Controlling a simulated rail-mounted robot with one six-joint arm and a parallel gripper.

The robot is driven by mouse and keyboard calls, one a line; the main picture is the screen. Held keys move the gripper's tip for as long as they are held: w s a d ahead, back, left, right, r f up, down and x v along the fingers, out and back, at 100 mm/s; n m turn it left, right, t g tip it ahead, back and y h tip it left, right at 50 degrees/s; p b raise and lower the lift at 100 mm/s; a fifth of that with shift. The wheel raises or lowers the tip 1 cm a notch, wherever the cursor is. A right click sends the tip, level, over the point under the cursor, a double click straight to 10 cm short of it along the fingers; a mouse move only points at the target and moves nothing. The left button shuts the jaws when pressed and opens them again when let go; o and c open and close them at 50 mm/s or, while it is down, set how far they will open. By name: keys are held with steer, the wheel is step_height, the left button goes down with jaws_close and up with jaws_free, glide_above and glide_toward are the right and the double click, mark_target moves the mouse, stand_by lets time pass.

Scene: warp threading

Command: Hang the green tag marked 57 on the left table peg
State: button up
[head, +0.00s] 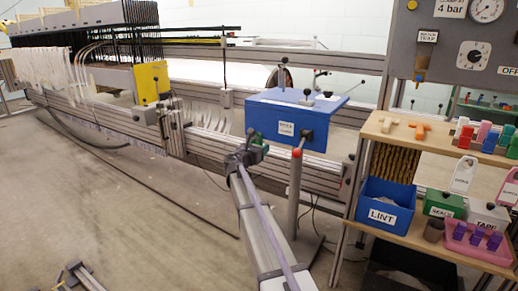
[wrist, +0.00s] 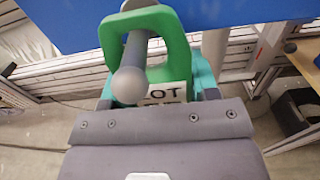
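The green tag (wrist: 178,45) is a thick loop with a white label reading "OT", the rest hidden by the peg and my gripper; no number is readable. A grey ball-ended peg (wrist: 131,84) shows through the tag's opening, its tip toward the wrist camera. The loop appears to be around the peg. My gripper (wrist: 155,88) has teal fingers at both sides of the tag and appears shut on it. In the head view, my gripper (head: 250,153) and the tag (head: 265,144) are at the left front of the blue table (head: 258,116). The left peg's base is hidden.
Another dark peg (head: 306,134) stands on the table's front, right of its label. A wooden shelf (head: 400,139) with blocks, bins and tags is at the right. The floor at left is mostly clear.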

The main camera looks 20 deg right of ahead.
steer(key=o, duration=0.4)
steer(key=shift+c, duration=0.2)
steer(key=v, duration=1.1)
steer(key=s+a+f+m+g+y, duration=0.2)
steer(key=s+f+m+g+y, duration=0.1)
steer(key=s+f+m, duration=0.4)
steer(key=s+a+f+m+g+y, duration=0.1)
steer(key=s+f+m+g+y, duration=0.3)
steer(key=s, duration=0.6)
steer(key=s+a+f+m+g+y, duration=0.1)
steer(key=s+a+f+m+y, duration=0.25)
steer(key=s+a+m, duration=0.5)
steer(key=s+a+f+m+g+y, duration=0.2)
steer(key=s+a+m+y, duration=0.35)
steer(key=s, duration=0.55)
step_height(320, 180, up, 49)
steer(key=h+p, duration=0.1)
steer(key=p, duration=4.8)
steer(key=shift+w+a+p, duration=0.2)
steer(key=shift+a+p, duration=0.1)
steer(key=shift+a, duration=0.05)
steer(key=shift+o, duration=0.6)
steer(key=shift+f+b, duration=0.4)
steer(key=shift+f, duration=0.05)
